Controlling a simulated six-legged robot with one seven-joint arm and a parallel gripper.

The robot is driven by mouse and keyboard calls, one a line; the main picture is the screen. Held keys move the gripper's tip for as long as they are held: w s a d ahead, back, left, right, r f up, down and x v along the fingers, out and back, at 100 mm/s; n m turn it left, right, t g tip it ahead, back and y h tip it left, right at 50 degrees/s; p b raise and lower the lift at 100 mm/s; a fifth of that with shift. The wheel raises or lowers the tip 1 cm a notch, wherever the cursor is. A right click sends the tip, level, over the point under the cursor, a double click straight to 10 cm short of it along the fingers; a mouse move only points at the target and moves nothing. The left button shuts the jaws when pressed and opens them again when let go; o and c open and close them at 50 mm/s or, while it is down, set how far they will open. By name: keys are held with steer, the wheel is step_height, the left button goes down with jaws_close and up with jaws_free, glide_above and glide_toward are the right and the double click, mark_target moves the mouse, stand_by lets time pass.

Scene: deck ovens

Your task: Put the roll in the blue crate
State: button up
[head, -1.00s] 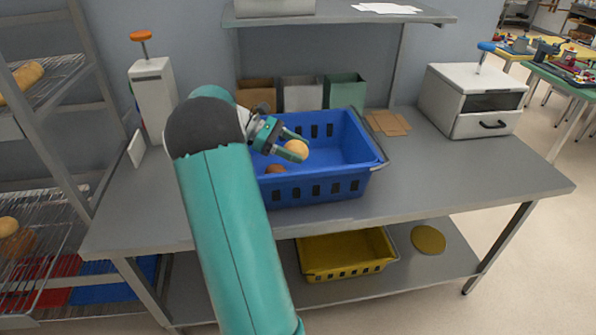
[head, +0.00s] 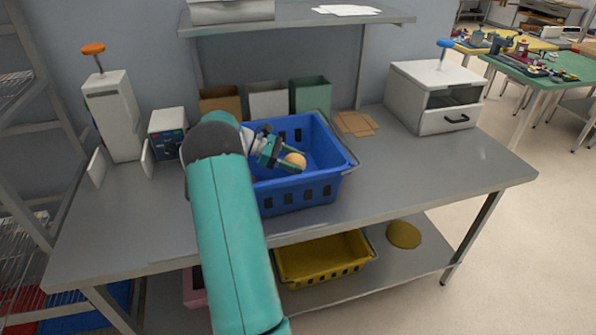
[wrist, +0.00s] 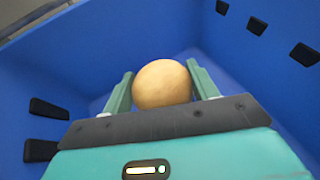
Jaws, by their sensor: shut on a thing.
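The roll (head: 295,161) is round and light brown. My gripper (head: 285,158) is shut on it, inside the outline of the blue crate (head: 300,194) on the grey table. In the wrist view the roll (wrist: 162,84) sits between the two green fingers, with the crate's blue walls (wrist: 75,60) around it. I cannot tell whether the roll touches the crate floor.
Behind the crate stand brown, white and green bins (head: 310,95). A white box with a drawer (head: 432,100) is at the right, a white dispenser (head: 113,115) at the left. A yellow crate (head: 325,262) is on the lower shelf.

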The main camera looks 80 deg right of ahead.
steer(key=shift+s+d+f, duration=0.3)
steer(key=shift+d+f, duration=0.15)
steer(key=shift+f, duration=0.2)
steer(key=f, duration=0.3)
steer(key=shift+s+d, duration=0.2)
steer(key=shift+d, duration=0.2)
steer(key=shift+f, duration=0.45)
steer(key=o, duration=1)
steer(key=shift+c, duration=0.2)
steer(key=shift+v, duration=3.85)
